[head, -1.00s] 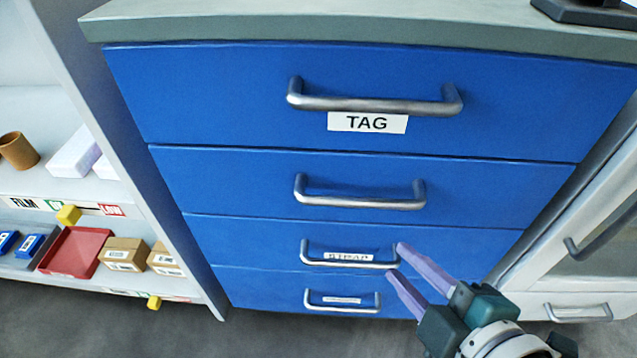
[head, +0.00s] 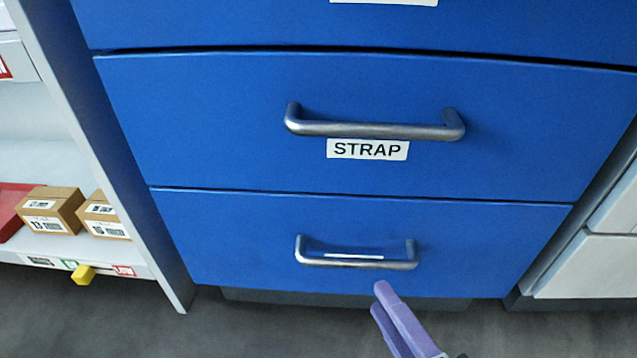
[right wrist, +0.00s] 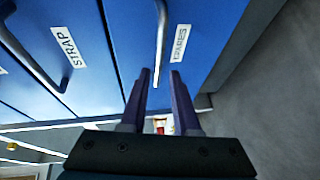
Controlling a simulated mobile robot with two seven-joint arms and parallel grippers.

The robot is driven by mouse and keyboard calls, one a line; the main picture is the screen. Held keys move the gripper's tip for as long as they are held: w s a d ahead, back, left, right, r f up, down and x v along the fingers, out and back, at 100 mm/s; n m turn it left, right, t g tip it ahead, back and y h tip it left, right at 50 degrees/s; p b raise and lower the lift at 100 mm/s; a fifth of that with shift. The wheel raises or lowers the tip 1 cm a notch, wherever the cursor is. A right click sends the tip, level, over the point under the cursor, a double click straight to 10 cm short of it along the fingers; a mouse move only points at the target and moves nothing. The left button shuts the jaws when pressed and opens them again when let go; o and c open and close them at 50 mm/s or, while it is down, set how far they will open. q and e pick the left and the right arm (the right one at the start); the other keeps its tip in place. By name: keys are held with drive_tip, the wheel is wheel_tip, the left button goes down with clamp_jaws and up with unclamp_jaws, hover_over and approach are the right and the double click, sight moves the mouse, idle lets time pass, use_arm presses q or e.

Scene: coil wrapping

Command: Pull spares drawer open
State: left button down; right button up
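The spares drawer (head: 230,245) is the bottom blue drawer and looks shut, its front level with the one above. Its grey bar handle (head: 355,263) partly hides its white label in the head view. The right wrist view shows the handle (right wrist: 160,40) and the SPARES label (right wrist: 180,43). My right gripper (head: 380,298) is low in front of the drawer, just below the handle's right part in the picture. In the right wrist view its purple fingers (right wrist: 160,75) are apart and empty, with the handle lying ahead of the gap. My left gripper is out of view.
The STRAP drawer (head: 210,120) is directly above, shut, with its own protruding handle (head: 375,130). A shelf unit with boxes (head: 50,208) stands at the left. A white cabinet (head: 590,265) stands at the right. Floor in front is clear.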

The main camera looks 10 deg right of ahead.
sight(360, 267)
drive_tip(key=b+x, duration=0.4)
drive_tip(key=x, duration=0.3)
drive_tip(key=shift+w+f, duration=0.1)
drive_tip(key=shift+w, duration=0.6)
drive_tip(key=shift+c, duration=0.3)
clamp_jaws()
idle(0.3)
